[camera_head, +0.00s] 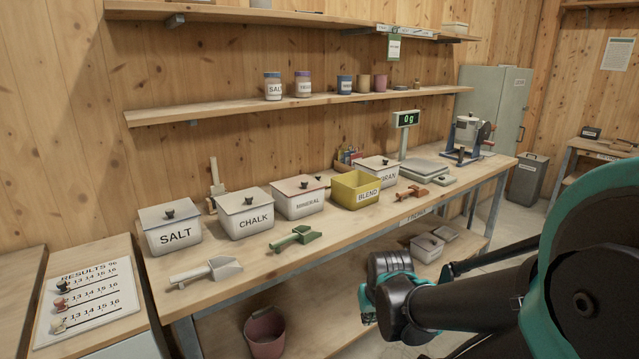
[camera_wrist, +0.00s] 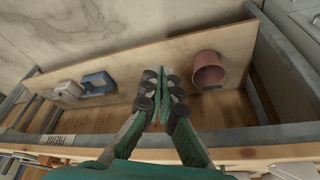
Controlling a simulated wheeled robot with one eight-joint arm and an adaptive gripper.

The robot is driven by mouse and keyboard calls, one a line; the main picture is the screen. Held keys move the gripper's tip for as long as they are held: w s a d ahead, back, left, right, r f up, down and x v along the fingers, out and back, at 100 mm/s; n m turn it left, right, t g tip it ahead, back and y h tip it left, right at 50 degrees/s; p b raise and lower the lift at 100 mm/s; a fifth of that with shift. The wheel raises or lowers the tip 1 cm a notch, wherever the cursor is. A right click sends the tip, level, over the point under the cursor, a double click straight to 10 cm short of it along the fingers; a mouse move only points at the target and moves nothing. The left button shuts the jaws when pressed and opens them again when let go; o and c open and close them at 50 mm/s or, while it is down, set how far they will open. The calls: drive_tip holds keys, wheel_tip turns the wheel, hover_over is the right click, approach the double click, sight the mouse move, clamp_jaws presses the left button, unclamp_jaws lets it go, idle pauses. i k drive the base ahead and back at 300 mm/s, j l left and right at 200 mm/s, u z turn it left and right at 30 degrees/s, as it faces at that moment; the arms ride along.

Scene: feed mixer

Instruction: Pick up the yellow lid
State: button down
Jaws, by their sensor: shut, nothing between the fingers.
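I make out no yellow lid in either view. The yellow BLEND bin (camera_head: 357,190) stands open on the bench, between the lidded MINERAL bin (camera_head: 300,200) and the BRAN bin (camera_head: 385,176). My gripper (camera_wrist: 162,78) is shut and empty in the wrist view, over the lower shelf (camera_wrist: 135,62). In the head view my arm reaches in from the right, in front of the bench and below its top. My fingertips are not clear there.
SALT (camera_head: 175,234) and CHALK (camera_head: 245,216) bins stand left on the bench. A metal scoop (camera_head: 212,271), a green scoop (camera_head: 296,237) and a brown scoop (camera_head: 413,192) lie along its front. A pink bucket (camera_head: 265,332) and white box (camera_head: 428,246) are below.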

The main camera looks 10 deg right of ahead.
sight(325, 178)
drive_tip(key=i+l+u, duration=0.1)
drive_tip(key=l, duration=0.25)
drive_tip(key=i+l, duration=0.25)
drive_tip(key=i+l+u, duration=0.15)
drive_tip(key=l, duration=0.35)
